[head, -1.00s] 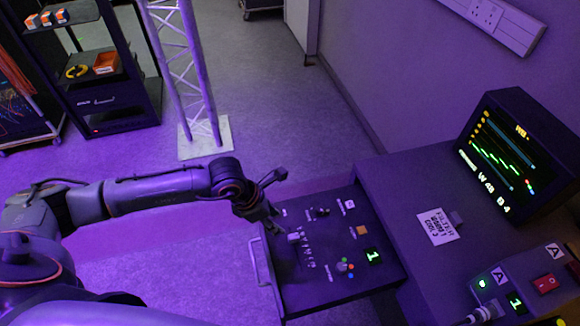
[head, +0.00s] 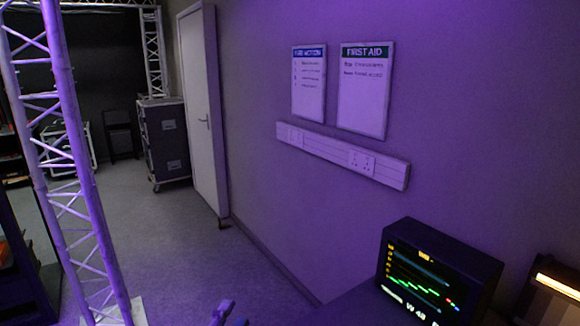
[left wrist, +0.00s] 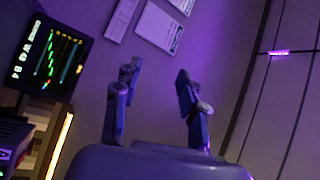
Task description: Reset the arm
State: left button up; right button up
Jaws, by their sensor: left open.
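My left gripper (left wrist: 157,95) shows in the left wrist view with its two fingers apart and nothing between them. Beyond the fingers is the purple-lit wall. In the head view only a small part of my left gripper (head: 226,314) shows at the bottom edge, left of the monitor. The rest of my left arm is below the picture. My right gripper is not in view.
A monitor (head: 436,273) with coloured traces stands on a dark desk at the lower right. A truss tower (head: 80,190) stands at the left. A wheeled case (head: 165,140) and a door (head: 203,110) are behind. Floor (head: 190,250) between is clear.

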pick_arm(q)
jog(key=s+a+f+n+g+y, duration=0.3)
jog(key=a+f+n+g+y, duration=0.15)
jog(key=f+n, duration=0.2)
jog(key=s+a+f+n+g+y, duration=0.35)
jog(key=a+f+n, duration=0.25)
jog(key=f, duration=0.2)
jog(key=s+f+n+g+h, duration=0.1)
jog(key=s+f+n+g, duration=0.1)
jog(key=s+f+g, duration=0.35)
jog(key=s+f+n+g+h, duration=0.1)
jog(key=s+f+n+g, duration=0.15)
jog(key=s+f, duration=0.55)
jog(key=s+f+m+g, duration=0.1)
jog(key=s+f, duration=0.1)
jog(key=f, duration=1)
jog(key=s+f, duration=0.2)
jog(key=f, duration=1)
jog(key=s+a+f+g, duration=0.1)
jog(key=s+a+f, duration=0.1)
jog(key=s+f, duration=1.3)
jog(key=shift+s+a+b, duration=0.3)
jog(key=shift+s, duration=0.4)
jog(key=shift+f, duration=0.1)
